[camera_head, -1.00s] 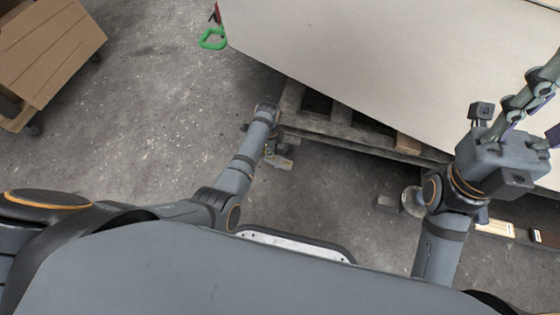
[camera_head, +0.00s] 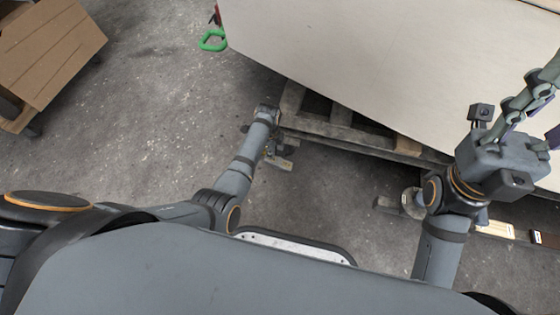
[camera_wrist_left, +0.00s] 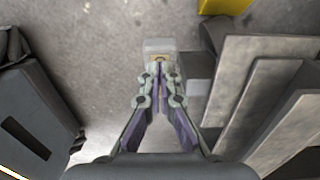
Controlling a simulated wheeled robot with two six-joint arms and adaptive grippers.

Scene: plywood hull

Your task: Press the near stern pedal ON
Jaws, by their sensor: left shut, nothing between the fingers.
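My left gripper (camera_wrist_left: 159,76) shows in the left wrist view, its fingers shut and empty. The fingertips overlap a small grey block with a tan plate (camera_wrist_left: 159,46), which looks like the pedal; I cannot tell whether they touch it. In the head view a small grey and yellowish piece (camera_head: 280,163), perhaps the same pedal, sits on the floor beside the end of my left arm. That arm hides most of the left gripper there. My right gripper (camera_head: 548,100) is at the right edge of the head view, fingers spread, tips partly cut off.
A large pale plywood hull (camera_head: 380,65) rests on a wooden pallet (camera_head: 345,132); the pallet's planks (camera_wrist_left: 265,95) lie right of my left gripper in the wrist view. A green loop (camera_head: 212,41) hangs at the hull's corner. A brown cart (camera_head: 50,50) stands far left. Floor between is clear.

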